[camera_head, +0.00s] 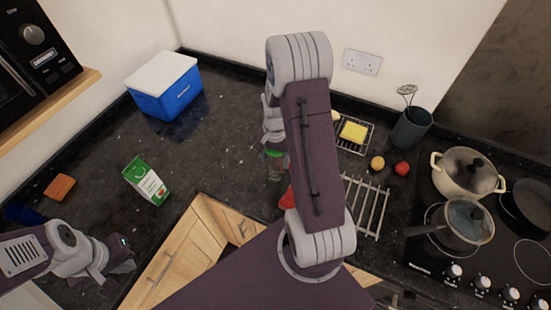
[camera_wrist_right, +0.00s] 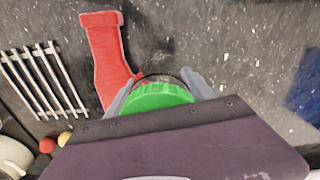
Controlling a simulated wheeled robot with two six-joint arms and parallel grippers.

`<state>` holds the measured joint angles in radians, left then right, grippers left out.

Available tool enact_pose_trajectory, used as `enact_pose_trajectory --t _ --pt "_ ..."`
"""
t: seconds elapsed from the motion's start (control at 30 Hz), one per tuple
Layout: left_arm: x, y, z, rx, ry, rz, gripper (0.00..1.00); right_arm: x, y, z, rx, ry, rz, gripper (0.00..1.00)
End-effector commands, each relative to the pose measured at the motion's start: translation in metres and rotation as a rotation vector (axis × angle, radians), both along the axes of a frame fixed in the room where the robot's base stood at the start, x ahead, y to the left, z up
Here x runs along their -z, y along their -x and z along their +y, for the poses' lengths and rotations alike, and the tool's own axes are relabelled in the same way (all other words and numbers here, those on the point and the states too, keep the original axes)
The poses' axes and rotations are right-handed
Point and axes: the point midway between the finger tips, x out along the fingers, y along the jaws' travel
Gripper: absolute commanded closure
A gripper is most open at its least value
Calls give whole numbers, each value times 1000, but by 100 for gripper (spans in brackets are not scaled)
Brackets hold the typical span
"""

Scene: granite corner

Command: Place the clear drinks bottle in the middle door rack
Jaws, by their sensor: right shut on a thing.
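The clear drinks bottle (camera_head: 275,171) with a green cap is at the centre of the head view, partly hidden by my right arm. Its green cap (camera_wrist_right: 158,96) fills the middle of the right wrist view. My right gripper (camera_head: 272,139) is shut on the bottle near its cap, with a finger on either side in the wrist view. I cannot tell whether the bottle touches the counter. My left gripper (camera_head: 122,254) is low at the left, away from the bottle; its jaw opening is unclear. No middle door rack is in view.
A red object (camera_wrist_right: 103,55) lies beside the bottle. A metal rack (camera_head: 366,205), hob pots (camera_head: 463,172) and a dark utensil pot (camera_head: 411,129) are to the right. A blue cool box (camera_head: 165,88), a green-white carton (camera_head: 146,181) and a sponge (camera_head: 60,187) are left, with bare counter between.

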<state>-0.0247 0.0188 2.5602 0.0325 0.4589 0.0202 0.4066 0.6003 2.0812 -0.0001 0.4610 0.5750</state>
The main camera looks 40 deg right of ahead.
Motion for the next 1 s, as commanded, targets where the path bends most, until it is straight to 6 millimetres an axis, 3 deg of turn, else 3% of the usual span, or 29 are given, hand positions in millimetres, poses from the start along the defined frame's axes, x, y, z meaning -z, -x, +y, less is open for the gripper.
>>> enact_pose_trajectory --t 0.47,0.5,0.53,0.83,1.0 --pt "2 0 0 0 0 0 100 14 0 0 0 0 -1 100" --pt "1 0 0 0 0 0 100 13 0 0 0 0 -1 28" --pt "1 0 0 0 0 0 100 13 0 0 0 0 -1 19" --pt "0 0 0 0 0 0 100 12 0 0 -1 0 -1 17" --pt "0 0 0 0 0 0 100 -1 -1 -1 -1 2 -5 17"
